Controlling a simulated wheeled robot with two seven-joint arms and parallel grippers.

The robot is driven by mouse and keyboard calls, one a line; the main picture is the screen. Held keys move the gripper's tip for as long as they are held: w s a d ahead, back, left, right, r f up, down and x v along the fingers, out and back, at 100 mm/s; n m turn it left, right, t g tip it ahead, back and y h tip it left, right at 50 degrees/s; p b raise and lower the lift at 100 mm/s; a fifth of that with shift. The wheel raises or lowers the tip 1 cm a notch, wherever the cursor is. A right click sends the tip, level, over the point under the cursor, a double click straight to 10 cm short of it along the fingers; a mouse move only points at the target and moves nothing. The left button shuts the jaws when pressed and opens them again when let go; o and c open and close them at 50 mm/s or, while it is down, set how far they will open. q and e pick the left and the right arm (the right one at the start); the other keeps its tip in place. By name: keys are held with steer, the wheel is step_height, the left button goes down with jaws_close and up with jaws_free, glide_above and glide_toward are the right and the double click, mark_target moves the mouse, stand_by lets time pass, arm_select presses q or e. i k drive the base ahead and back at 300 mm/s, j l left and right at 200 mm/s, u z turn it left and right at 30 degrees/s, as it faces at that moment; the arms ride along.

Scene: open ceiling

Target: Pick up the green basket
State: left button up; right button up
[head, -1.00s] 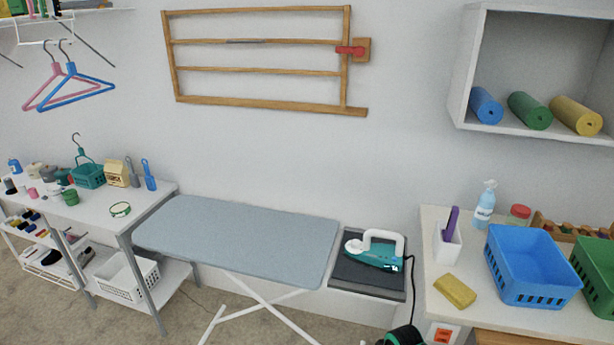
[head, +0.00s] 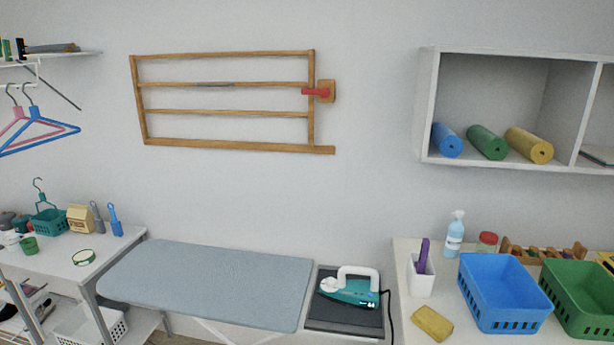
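A green basket (head: 583,297) with slotted sides stands on the white counter at the right, cut off a little by the right edge of the head view. It is right beside a blue basket (head: 503,295). A smaller teal-green basket (head: 48,222) with a hanger-like hook above it stands on the white table at the left. Neither of my grippers shows in the head view.
A yellow sponge (head: 432,323), a white cup (head: 421,277) with a purple item, a spray bottle (head: 455,234) and a red-lidded jar (head: 487,244) share the counter. An ironing board (head: 208,284) and iron (head: 350,289) lie left of it. A wall shelf (head: 430,110) hangs above.

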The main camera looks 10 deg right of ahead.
mark_target(581, 293)
steer(key=z, duration=1.8)
